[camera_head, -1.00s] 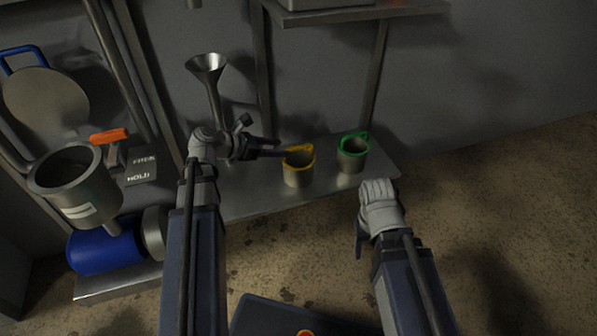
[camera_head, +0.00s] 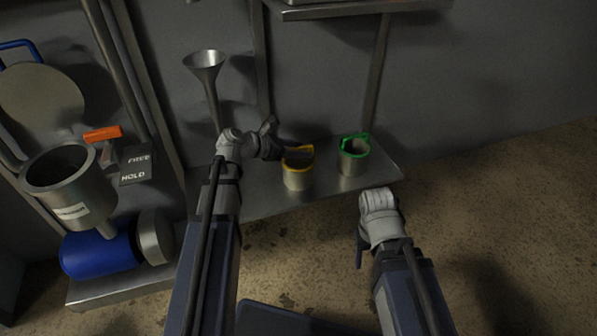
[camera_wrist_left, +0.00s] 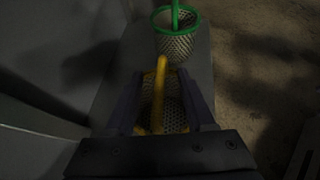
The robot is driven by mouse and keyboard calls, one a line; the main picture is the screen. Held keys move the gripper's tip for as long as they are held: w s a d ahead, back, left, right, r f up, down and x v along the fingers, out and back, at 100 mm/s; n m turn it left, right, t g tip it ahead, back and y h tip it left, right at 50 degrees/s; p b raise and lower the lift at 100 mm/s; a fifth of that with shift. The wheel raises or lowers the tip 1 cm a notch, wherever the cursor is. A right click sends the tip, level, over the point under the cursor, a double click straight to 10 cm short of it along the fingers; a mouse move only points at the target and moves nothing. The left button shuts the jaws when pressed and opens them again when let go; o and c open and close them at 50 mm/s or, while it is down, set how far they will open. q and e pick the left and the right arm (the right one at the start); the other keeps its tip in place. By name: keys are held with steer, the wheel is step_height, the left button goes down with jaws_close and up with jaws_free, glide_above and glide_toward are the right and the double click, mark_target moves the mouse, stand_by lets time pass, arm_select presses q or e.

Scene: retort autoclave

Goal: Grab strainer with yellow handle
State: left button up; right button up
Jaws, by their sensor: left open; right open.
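The strainer with the yellow handle (camera_head: 298,178) stands on the low metal shelf in the head view, a grey mesh cup with a yellow rim. In the left wrist view its yellow handle (camera_wrist_left: 160,85) stands between the two dark fingers. My left gripper (camera_head: 290,148) is open at the strainer's upper left side, its fingers on either side of the handle; I cannot tell whether they touch it. Its fingers also show in the left wrist view (camera_wrist_left: 158,103). My right gripper (camera_head: 360,240) is open and empty in front of the shelf, its fingers partly hidden by its wrist.
A strainer with a green handle (camera_head: 353,160) stands to the right on the same shelf (camera_head: 262,195). A metal funnel (camera_head: 205,65) is behind my left wrist. At left are a metal pot (camera_head: 68,190), an orange lever (camera_head: 103,134) and a blue cylinder (camera_head: 95,255). The floor at right is clear.

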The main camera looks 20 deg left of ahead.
arm_select(q)
steer(key=shift+c, duration=0.3)
jaws_close()
stand_by(1.1)
